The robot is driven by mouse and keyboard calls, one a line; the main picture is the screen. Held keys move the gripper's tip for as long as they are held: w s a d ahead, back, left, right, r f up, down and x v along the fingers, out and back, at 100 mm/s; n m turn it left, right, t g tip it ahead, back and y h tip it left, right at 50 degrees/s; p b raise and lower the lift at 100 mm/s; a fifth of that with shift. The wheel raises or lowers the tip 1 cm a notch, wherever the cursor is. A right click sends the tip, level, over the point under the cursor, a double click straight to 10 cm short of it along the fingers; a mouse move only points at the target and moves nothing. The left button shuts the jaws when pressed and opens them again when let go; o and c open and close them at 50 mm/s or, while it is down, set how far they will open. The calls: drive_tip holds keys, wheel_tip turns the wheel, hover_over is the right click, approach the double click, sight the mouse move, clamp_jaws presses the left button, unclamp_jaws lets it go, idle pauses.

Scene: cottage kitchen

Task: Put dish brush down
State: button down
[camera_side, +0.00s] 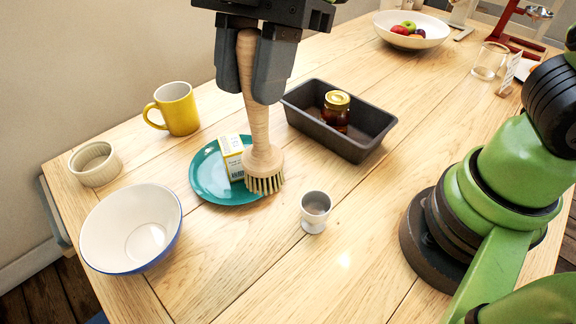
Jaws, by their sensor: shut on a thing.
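The dish brush (259,135) has a pale wooden handle and a round head with light bristles. My gripper (253,85) is shut on the upper part of its handle. The brush hangs nearly upright, bristles down, in front of the right part of a teal plate (206,178). I cannot tell whether the bristles touch the plate or the table. A small white and yellow box (231,157) is on the plate, just left of the brush head and partly hidden by it.
A white egg cup (314,211) stands right of the brush. A dark loaf tin (370,150) holds a jar (336,108). A yellow mug (177,108), a ramekin (95,166) and a blue-rimmed bowl (132,226) stand left. The table's front middle (300,285) is clear.

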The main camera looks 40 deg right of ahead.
drive_tip(key=s+a+n+g, duration=0.2)
drive_tip(key=s+a+n, duration=0.1)
drive_tip(key=s+n, duration=0.3)
wheel_tip(320, 180, down, 15)
drive_tip(key=s+m, duration=0.1)
drive_tip(key=shift+m+h, duration=0.3)
drive_tip(key=shift+f, duration=0.1)
drive_tip(key=shift+f+t, duration=0.1)
drive_tip(key=shift+t, duration=0.2)
drive_tip(key=c, duration=0.9)
unclamp_jaws()
drive_tip(key=shift+c, duration=0.2)
